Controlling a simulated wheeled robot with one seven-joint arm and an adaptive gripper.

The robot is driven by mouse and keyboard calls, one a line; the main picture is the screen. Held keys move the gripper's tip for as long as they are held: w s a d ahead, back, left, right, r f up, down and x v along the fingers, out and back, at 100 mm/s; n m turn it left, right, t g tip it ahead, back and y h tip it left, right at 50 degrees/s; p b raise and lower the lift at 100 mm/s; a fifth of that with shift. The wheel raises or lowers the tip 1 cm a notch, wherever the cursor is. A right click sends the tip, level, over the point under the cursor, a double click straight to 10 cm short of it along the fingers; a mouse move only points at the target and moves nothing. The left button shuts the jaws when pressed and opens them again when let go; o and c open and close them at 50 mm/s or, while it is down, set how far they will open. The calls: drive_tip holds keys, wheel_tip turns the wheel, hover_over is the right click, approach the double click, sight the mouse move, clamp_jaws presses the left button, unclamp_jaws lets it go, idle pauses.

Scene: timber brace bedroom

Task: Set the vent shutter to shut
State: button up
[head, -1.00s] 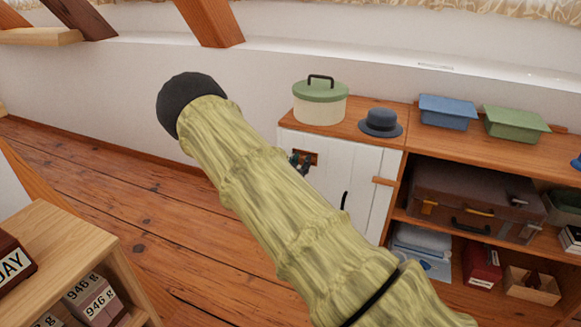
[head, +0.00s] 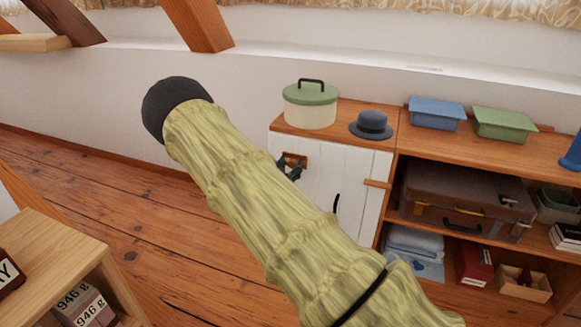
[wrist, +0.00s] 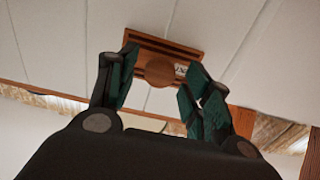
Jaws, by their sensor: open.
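The vent shutter (wrist: 150,46) is a small brown wooden plate with dark slots on white boards, with a round wooden knob (wrist: 159,73) and a small white label, partly hidden, in the wrist view. In the head view the vent (head: 298,157) is a small brown patch high on the white cabinet door, partly behind my gripper (head: 290,170). In the wrist view my gripper (wrist: 160,66) is open, with its green-padded fingers on either side of the knob. The fingertips overlap the plate in the picture; I cannot tell whether they touch it. The slots look dark, but the shutter's exact setting is unclear.
A cream pot with a green lid (head: 311,104) and a grey hat (head: 371,125) stand on the cabinet top above the door. Shelves at right hold a brown suitcase (head: 465,195). A wooden shelf unit (head: 45,250) stands at lower left. Bare floor lies between.

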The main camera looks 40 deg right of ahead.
drive_tip(key=v, duration=1.1)
drive_tip(key=shift+s+a, duration=0.2)
drive_tip(key=shift+f, duration=0.15)
drive_tip(key=s+a+f+n+g+y, duration=0.2)
drive_tip(key=s+a+f+n+y, duration=0.3)
drive_tip(key=s+f, duration=0.7)
drive_tip(key=s+a+f+n+g+y, duration=0.25)
drive_tip(key=s+a+f+y, duration=0.35)
drive_tip(key=s+f, duration=0.55)
drive_tip(key=s+a+f+n+g+y, duration=0.2)
drive_tip(key=s+a+f, duration=0.4)
drive_tip(key=s+a, duration=0.3)
drive_tip(key=s+a+n+g+y, duration=0.25)
drive_tip(key=s+a, duration=0.45)
drive_tip(key=s, duration=0.6)
wheel_tip(320, 180, up, 22)
drive_tip(key=p, duration=2.1)
drive_tip(key=shift+w+d+m+p, duration=0.25)
drive_tip(key=shift+w+m+p, duration=0.05)
drive_tip(key=shift+m+p, duration=0.1)
